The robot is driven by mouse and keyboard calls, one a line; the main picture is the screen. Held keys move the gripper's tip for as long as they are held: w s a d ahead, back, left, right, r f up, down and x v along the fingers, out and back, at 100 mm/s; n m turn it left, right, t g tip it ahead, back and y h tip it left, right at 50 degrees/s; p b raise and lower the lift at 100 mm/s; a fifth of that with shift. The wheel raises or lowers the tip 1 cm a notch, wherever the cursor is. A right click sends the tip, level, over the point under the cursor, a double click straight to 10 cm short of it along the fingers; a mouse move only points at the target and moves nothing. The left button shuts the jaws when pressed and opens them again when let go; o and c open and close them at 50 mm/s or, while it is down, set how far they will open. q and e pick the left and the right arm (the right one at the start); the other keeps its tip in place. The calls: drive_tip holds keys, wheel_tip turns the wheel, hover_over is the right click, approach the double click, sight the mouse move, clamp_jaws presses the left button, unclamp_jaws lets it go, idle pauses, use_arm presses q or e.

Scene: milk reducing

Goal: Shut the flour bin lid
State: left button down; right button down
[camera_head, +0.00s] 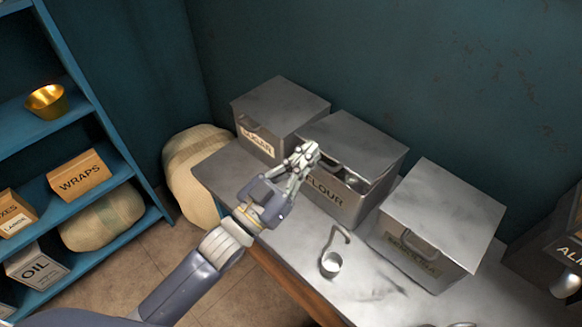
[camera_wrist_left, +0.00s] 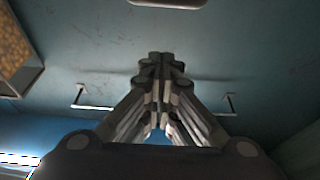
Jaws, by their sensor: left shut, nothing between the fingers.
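The metal flour bin (camera_head: 335,199) stands on the table between two other bins, its FLOUR label partly covered by my gripper. Its lid (camera_head: 355,138) is tilted up at the front, with a dark gap between lid and rim where part of the inside shows. My left gripper (camera_head: 308,152) is shut and empty at the lid's front left edge; I cannot tell whether it touches the lid. The left wrist view also shows the shut fingers (camera_wrist_left: 160,75) against a blue-grey surface. My right gripper is not in view.
The sugar bin (camera_head: 257,141) is close on the left, and a semolina-like labelled bin (camera_head: 442,215) on the right; both are closed. A metal scoop (camera_head: 331,263) lies on the table in front. Blue shelves (camera_head: 105,130) with boxes stand at the left.

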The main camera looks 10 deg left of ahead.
use_arm(q)
drive_tip(key=shift+w+d+f, duration=0.25)
drive_tip(key=shift+w+f, duration=0.05)
drive_tip(key=shift+f, duration=0.25)
drive_tip(key=shift+w+d+f, duration=0.2)
drive_tip(key=shift+w+f, duration=0.05)
drive_tip(key=shift+f, duration=0.3)
drive_tip(key=shift+w+d+f, duration=0.25)
drive_tip(key=shift+w+f, duration=0.05)
drive_tip(key=shift+f, duration=0.25)
